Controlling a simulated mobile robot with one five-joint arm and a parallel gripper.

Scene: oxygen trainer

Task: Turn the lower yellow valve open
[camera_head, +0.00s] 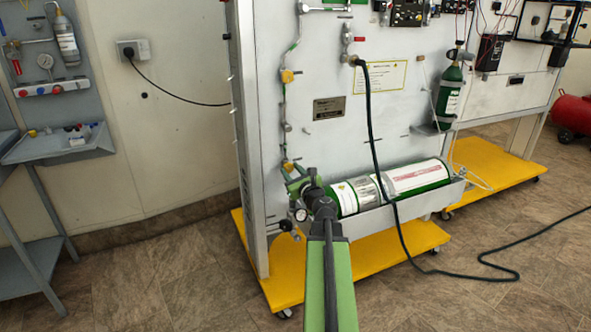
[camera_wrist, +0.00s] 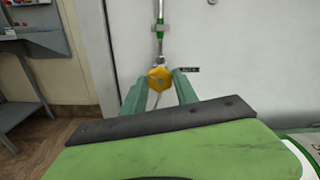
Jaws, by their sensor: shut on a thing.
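The lower yellow valve (camera_head: 287,166) is low on the left side of the white panel, on a thin vertical line. In the wrist view it is a yellow hexagonal knob (camera_wrist: 159,78). My gripper (camera_head: 292,179) reaches the panel there and partly covers the valve in the head view. In the wrist view the two green fingers of my gripper (camera_wrist: 159,88) stand on either side of the knob, shut on it. The exact contact of the fingertips is hard to make out.
An upper yellow valve (camera_head: 287,76) sits higher on the same line. A green and white cylinder (camera_head: 415,177) lies in a grey trough just right of my gripper. A dark hose (camera_head: 372,130) hangs down the panel. A pressure gauge (camera_head: 301,215) is just below my gripper.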

